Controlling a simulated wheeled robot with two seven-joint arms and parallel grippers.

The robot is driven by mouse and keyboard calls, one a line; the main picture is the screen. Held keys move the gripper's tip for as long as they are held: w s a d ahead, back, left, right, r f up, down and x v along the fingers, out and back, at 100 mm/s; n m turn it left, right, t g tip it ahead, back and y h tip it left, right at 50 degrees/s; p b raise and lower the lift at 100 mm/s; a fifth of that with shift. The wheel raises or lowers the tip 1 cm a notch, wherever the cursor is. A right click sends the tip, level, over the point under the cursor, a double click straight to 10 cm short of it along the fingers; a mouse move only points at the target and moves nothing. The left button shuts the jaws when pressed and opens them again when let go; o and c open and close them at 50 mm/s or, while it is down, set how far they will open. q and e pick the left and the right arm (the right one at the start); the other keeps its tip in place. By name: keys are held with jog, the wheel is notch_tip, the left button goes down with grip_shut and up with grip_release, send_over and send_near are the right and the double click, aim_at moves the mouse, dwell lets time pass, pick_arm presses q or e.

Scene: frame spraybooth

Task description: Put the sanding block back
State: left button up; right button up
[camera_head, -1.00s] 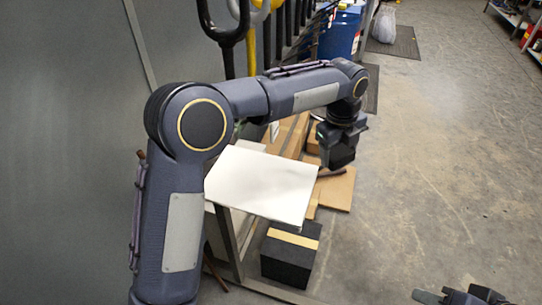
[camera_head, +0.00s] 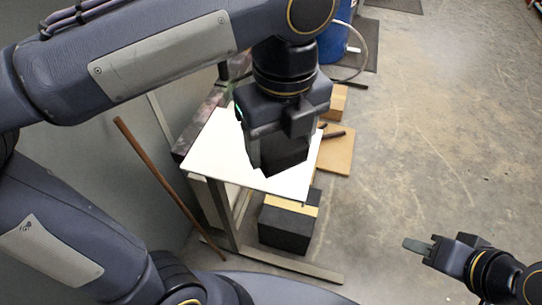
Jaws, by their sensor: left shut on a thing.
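My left gripper (camera_head: 278,145) hangs from the arm at the upper left, pointing down over a white panel (camera_head: 215,148). It is shut on a dark block (camera_head: 285,163), probably the sanding block, which is hard to tell from the dark fingers. I cannot tell whether the block touches the panel. My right gripper (camera_head: 418,246) is at the lower right, pointing left over bare floor, far from the panel. Whether its fingers are open or shut is unclear, and nothing is visibly held.
The panel lies on a metal-legged stand (camera_head: 222,215). Below it is a black box with a tan band (camera_head: 285,228). A brown rod (camera_head: 160,178) leans at the left. Cardboard (camera_head: 338,155) lies behind, near a blue drum (camera_head: 337,40). The floor to the right is clear.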

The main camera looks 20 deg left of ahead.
pick_arm(q)
jog(key=shift+s+a+f, duration=0.15)
jog(key=shift+s, duration=0.25)
jog(key=shift+s+a+f, duration=0.1)
jog(key=shift+s+f, duration=0.05)
jog(key=shift+s, duration=0.2)
jog(key=shift+a+f, duration=0.15)
jog(key=w+a+f, duration=0.1)
jog(key=w+f, duration=0.2)
jog(key=w, duration=0.1)
jog(key=w+a+f, duration=0.1)
jog(key=w+f, duration=0.1)
jog(key=w, duration=0.2)
jog(key=w+a+f+p, duration=0.1)
jog(key=w+f, duration=0.2)
jog(key=w, duration=0.1)
jog(key=shift+a+f, duration=0.2)
jog(key=shift+f, duration=0.15)
jog(key=shift+w+f, duration=0.3)
jog(key=shift+f, duration=0.05)
jog(key=shift+w+a+f, duration=0.1)
jog(key=shift+w+f, duration=0.05)
jog(key=shift+f, duration=1.55)
